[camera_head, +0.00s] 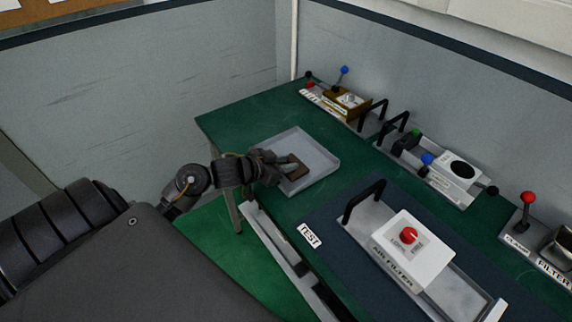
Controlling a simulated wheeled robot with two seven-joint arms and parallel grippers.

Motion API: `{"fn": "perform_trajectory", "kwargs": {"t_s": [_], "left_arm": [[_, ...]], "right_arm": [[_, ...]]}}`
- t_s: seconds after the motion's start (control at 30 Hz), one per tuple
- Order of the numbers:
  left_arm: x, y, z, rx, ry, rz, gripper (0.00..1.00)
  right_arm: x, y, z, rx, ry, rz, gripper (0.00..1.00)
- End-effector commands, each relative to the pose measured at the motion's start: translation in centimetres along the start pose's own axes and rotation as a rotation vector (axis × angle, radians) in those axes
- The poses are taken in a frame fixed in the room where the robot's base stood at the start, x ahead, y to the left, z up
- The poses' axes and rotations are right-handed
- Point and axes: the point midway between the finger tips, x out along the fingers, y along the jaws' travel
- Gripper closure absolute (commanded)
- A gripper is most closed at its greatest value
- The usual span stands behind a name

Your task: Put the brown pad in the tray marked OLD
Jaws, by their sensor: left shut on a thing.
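My left gripper (285,164) reaches in from the left over a grey tray (318,158) on the green table. It is shut on the brown pad (297,172), which is inside the tray's outline. I cannot tell whether the pad touches the tray floor. No OLD marking is readable on this tray from here. The gripper and wrist hide the tray's near left part. My right gripper is not in view.
The green table (235,122) is clear left of the tray. Devices with levers and black handles (372,112) line the back edge near the wall.

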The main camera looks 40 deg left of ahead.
Motion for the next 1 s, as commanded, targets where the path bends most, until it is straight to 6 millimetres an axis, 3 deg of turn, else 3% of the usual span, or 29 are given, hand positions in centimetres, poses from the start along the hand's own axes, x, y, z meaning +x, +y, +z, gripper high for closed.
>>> {"fn": "perform_trajectory", "kwargs": {"t_s": [0.43, 0.47, 0.6, 1.0], "left_arm": [[0.37, -0.03, 0.82, 0.001, 0.002, -0.001, 0.93], [0.38, -0.04, 0.84, 0.001, 0.002, -0.001, 0.71], [0.35, -0.04, 0.78, 0.001, 0.002, -0.001, 0.52], [-0.18, -0.06, 0.58, 0.004, 0.001, -0.001, 0.50]], "right_arm": [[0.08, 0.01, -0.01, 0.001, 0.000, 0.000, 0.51], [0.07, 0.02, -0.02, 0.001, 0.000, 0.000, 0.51], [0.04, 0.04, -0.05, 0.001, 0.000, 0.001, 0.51], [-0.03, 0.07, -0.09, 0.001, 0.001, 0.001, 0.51]]}}
